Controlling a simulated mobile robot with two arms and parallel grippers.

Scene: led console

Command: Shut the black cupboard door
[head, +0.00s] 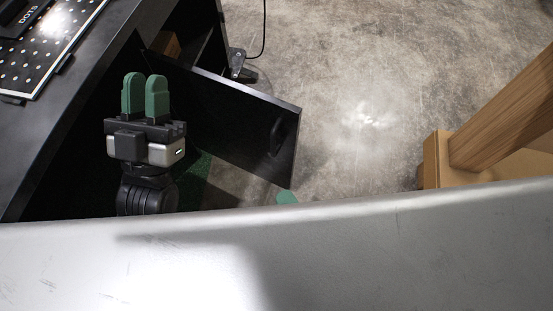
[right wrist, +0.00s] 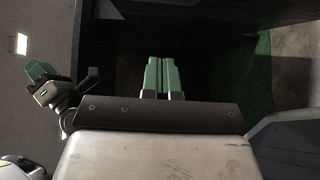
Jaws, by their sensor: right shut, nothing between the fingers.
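The black cupboard door (head: 225,115) stands wide open in the head view, swung out from the black cupboard (head: 85,75) over the floor. Its dark handle (head: 276,138) is near the free end. My right gripper (right wrist: 160,62) is shut and empty; in the head view only a green tip (head: 287,197) shows, just below the door's lower corner.
A perforated panel (head: 50,40) lies on the cupboard top at upper left. A brown block (head: 165,44) shows inside the cupboard. A wooden piece (head: 505,110) stands at the right. Grey floor (head: 365,85) beyond the door is clear. A green mat (right wrist: 263,75) shows in the right wrist view.

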